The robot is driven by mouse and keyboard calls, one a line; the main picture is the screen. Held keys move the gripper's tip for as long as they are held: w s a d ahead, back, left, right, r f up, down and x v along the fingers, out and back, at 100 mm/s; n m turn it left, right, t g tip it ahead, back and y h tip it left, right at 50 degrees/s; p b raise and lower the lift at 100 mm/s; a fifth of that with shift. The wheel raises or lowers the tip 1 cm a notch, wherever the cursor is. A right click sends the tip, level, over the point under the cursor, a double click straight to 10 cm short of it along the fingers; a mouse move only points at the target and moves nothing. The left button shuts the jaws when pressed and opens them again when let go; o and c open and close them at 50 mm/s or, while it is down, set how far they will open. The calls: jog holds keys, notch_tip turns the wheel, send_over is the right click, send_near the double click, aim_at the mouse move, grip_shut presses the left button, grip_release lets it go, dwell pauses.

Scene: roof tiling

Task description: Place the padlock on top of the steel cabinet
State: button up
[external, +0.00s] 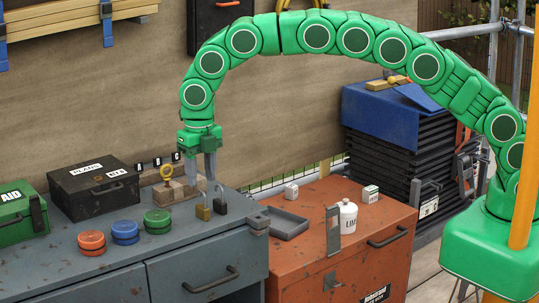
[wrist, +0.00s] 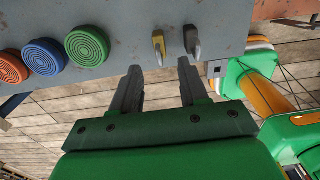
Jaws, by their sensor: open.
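A brass padlock (external: 203,212) stands on the grey-blue workbench (external: 130,262), near its front right. A grey padlock-like piece (external: 220,206) stands just right of it. In the wrist view the brass padlock (wrist: 158,48) and the grey piece (wrist: 191,40) lie beyond the fingertips, near the bench edge. My gripper (external: 201,180) is open and empty above the bench, close to the padlocks; its spread fingers also show in the wrist view (wrist: 159,68). An orange-red metal cabinet (external: 330,255) stands right of the bench; I cannot tell whether it is the steel cabinet.
Red (external: 92,242), blue (external: 125,232) and green (external: 157,220) round discs sit left of the padlocks. A wooden block with a yellow ring (external: 172,190) is behind them.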

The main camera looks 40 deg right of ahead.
notch_tip(320, 180, up, 5)
jog(key=shift+r, duration=0.1)
dwell(0.3)
